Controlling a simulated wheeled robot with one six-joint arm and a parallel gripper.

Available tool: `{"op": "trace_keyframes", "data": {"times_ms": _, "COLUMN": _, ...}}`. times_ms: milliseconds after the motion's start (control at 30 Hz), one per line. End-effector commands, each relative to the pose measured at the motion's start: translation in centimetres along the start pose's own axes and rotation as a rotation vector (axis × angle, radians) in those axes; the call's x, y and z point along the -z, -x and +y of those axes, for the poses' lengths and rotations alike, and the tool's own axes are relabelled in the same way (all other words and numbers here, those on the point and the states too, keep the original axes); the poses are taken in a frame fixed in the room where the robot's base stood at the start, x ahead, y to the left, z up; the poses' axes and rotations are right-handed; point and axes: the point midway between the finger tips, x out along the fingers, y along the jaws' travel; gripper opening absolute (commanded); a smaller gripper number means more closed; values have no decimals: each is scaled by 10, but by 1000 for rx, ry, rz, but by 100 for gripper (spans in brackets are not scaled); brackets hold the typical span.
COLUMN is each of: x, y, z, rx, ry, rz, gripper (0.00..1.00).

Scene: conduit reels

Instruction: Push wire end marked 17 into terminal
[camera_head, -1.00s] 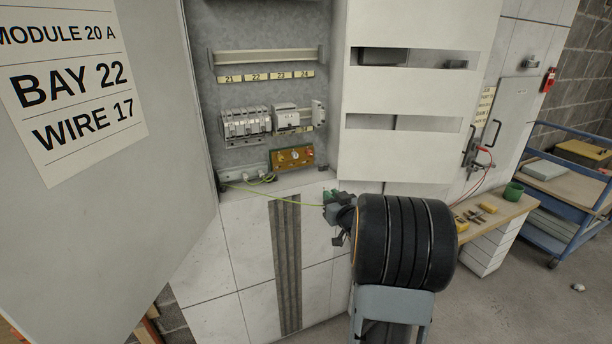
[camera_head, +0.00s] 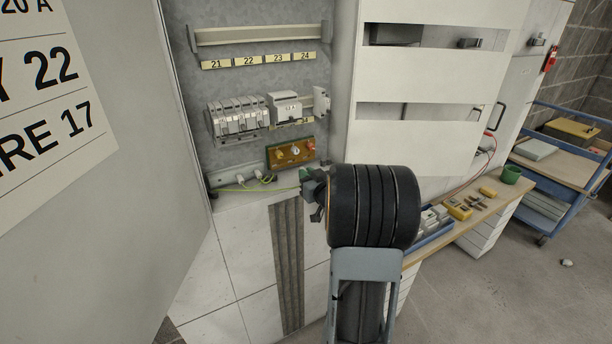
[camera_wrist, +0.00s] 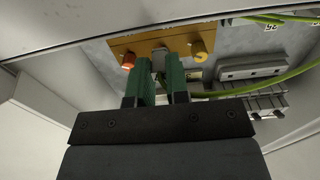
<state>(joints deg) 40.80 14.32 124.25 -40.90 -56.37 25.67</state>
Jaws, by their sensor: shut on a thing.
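My gripper (camera_head: 303,180) has green jaw pads and is shut on the green-yellow wire (camera_head: 240,189), at the front of the open cabinet. The wire runs left from the jaws to the grey strip low in the cabinet. In the wrist view the jaws (camera_wrist: 155,78) point toward the brown terminal block (camera_wrist: 165,43), and the wire (camera_wrist: 255,90) leaves to the right. A grey part shows between the jaw pads; I cannot tell what it is. The wire's end and its mark are hidden. In the head view the brown block (camera_head: 290,153) carries yellow, pale and red posts, just above my gripper.
White breakers (camera_head: 238,116) and a module (camera_head: 285,108) hang above the block, under labels 21 to 24. An open door (camera_head: 90,200) bears a card (camera_head: 45,100) with "WIRE 17". At the right are a bench (camera_head: 480,205) and a blue cart (camera_head: 560,165).

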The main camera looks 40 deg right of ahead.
Motion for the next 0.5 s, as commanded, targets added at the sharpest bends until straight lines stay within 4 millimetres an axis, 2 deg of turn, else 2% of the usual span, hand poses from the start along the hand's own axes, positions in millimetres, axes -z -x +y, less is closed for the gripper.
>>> {"op": "trace_keyframes", "data": {"times_ms": 500, "x": 0, "y": -38, "z": 1, "rx": -3, "ry": 0, "rz": 0, "gripper": 0}}
